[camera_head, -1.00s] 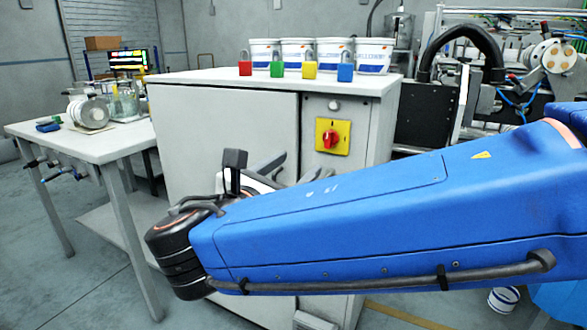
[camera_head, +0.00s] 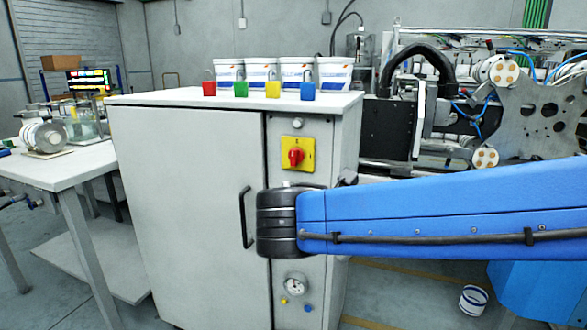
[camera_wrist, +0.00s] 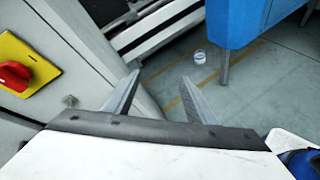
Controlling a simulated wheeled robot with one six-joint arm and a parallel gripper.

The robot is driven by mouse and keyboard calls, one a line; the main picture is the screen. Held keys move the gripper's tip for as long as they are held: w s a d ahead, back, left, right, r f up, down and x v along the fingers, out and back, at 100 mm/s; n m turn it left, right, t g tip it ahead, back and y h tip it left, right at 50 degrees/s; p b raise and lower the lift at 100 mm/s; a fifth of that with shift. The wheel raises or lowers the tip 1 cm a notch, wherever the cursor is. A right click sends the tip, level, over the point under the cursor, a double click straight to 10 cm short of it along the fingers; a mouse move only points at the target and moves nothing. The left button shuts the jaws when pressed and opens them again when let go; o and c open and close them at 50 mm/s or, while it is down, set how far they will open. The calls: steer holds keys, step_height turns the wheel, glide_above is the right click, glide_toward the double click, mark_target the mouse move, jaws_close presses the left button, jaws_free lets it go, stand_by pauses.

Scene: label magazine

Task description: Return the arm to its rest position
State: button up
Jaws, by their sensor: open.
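My gripper (camera_wrist: 160,92) shows in the wrist view with its two fingers spread apart and nothing between them. It points past the right side of the grey cabinet, toward the floor. In the head view my blue arm reaches in from the right, in front of the cabinet (camera_head: 185,190).
Red (camera_head: 209,89), green (camera_head: 241,89), yellow (camera_head: 273,90) and blue (camera_head: 307,91) padlocks stand on the cabinet top before several white tubs. A white table (camera_head: 60,168) is at left, machinery (camera_head: 430,125) at right. A small bucket (camera_head: 473,300) is on the floor.

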steer(key=s+d+f+m+g, duration=0.3)
steer(key=d+f+m, duration=0.15)
steer(key=d, duration=0.45)
steer(key=s+d+f+m+g+y, duration=0.1)
steer(key=s+d+f+m+y, duration=0.2)
steer(key=s+m, duration=0.4)
steer(key=s+d+f+m+g+y, duration=0.1)
steer(key=s+d+f+m+y, duration=0.2)
steer(key=s+f+m, duration=0.3)
step_height(320, 180, down, 2)
steer(key=m+y, duration=0.1)
steer(key=m, duration=0.3)
steer(key=shift+s+d+f+m+y, duration=0.2)
steer(key=shift+s+d+m+y, duration=0.15)
steer(key=shift+d+y, duration=0.05)
